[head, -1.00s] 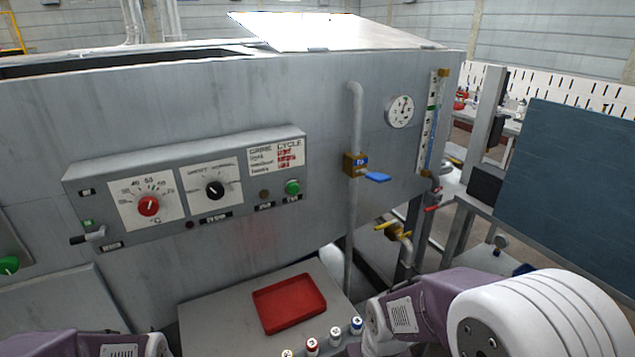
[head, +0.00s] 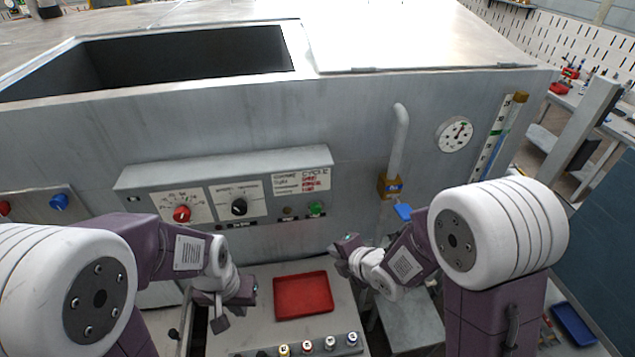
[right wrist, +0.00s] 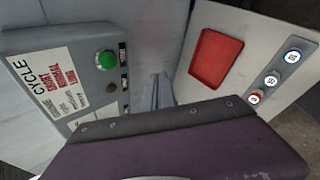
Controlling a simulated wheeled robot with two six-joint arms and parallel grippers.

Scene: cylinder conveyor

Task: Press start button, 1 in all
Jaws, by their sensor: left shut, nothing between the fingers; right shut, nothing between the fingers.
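The green start button (head: 316,208) is at the right end of the grey control panel (head: 150,180) on the machine's front. It also shows in the right wrist view (right wrist: 106,60), round and green beside the cycle label. My right gripper (head: 343,246) is shut and empty, below and a little right of the button, apart from it. In the right wrist view the gripper's fingers (right wrist: 160,92) show between the panel and the red tray. My left gripper (head: 243,297) is shut and empty, low and left of the red tray, well away from the button.
A red tray (head: 278,296) lies on the grey shelf below the panel. Several small capped cylinders (head: 306,346) stand in a row in front of it. A pipe with a blue-handled valve (head: 403,212) is right of the button. A red knob (head: 182,214) and black knob (head: 239,207) are left.

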